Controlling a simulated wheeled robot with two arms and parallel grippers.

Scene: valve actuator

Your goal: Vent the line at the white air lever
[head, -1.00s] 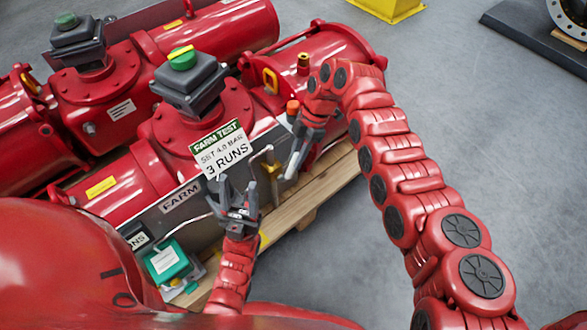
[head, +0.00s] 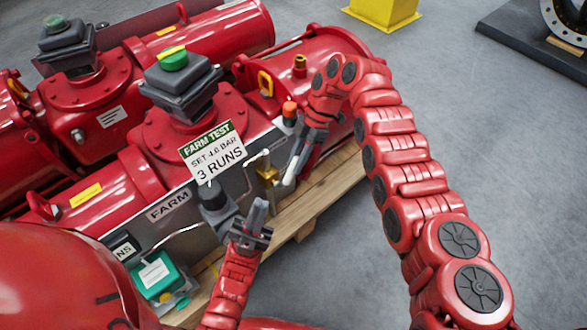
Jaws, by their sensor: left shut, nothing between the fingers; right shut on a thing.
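The white air lever (head: 283,183) is at the front right of the near red actuator (head: 150,165), beside a brass valve body (head: 267,173). My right gripper (head: 294,172) reaches down to the lever and is shut on it; its fingers hide part of the lever. My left gripper (head: 260,207) is shut and empty, pointing up in front of the panel. It is just right of a dark grey knob (head: 214,197) and apart from the lever.
A sign reading "FARM TEST, SET 4.8 BAR, 3 RUNS" (head: 212,152) stands above the knob. An orange-topped fitting (head: 289,112) is close behind my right gripper. A green box (head: 160,275) is at the lower left.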

